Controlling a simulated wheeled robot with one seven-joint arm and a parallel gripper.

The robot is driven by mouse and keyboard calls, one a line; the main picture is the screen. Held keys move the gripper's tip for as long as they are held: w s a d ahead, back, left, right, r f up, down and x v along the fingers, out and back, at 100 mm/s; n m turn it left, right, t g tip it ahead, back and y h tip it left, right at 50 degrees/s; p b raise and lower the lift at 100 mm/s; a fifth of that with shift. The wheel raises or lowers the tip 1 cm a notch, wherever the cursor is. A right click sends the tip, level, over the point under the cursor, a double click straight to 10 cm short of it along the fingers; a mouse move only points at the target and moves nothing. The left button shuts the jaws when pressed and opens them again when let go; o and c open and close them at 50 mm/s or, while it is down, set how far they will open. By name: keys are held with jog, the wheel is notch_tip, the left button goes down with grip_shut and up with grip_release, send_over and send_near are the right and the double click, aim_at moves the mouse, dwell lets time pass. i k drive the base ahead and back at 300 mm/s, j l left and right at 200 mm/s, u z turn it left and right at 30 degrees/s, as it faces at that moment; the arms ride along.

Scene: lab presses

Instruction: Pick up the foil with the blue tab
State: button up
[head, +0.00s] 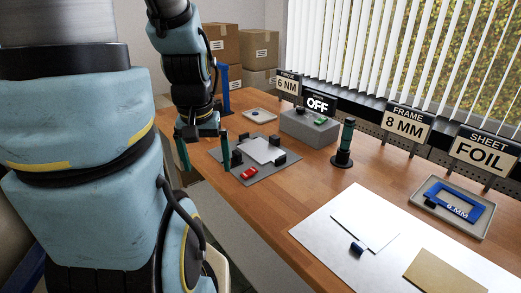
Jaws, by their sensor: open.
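A pale, thin sheet (362,222) with a blue tab (357,248) at its near edge lies flat on a white mat (320,238) at the front right of the table. The tab looks dark on one side. My gripper (205,156) hangs open and empty at the left edge of the table, fingers pointing down. It is well to the left of the sheet and apart from it, beside a grey fixture plate (280,172).
The fixture carries another pale sheet, black blocks and a red part (249,173). A green-and-black tool (346,143) stands upright near a grey box (300,127) marked OFF. A tan sheet (444,277) shares the mat. A tray (475,231) holds a blue frame (477,211).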

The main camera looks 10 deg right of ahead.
aim_at(373, 233)
jog(key=k+l+u, duration=0.35)
jog(key=l, duration=0.25)
jog(key=k+l+u, duration=0.35)
jog(key=k, duration=0.3)
jog(key=i+l, duration=0.05)
jog(key=l, duration=0.05)
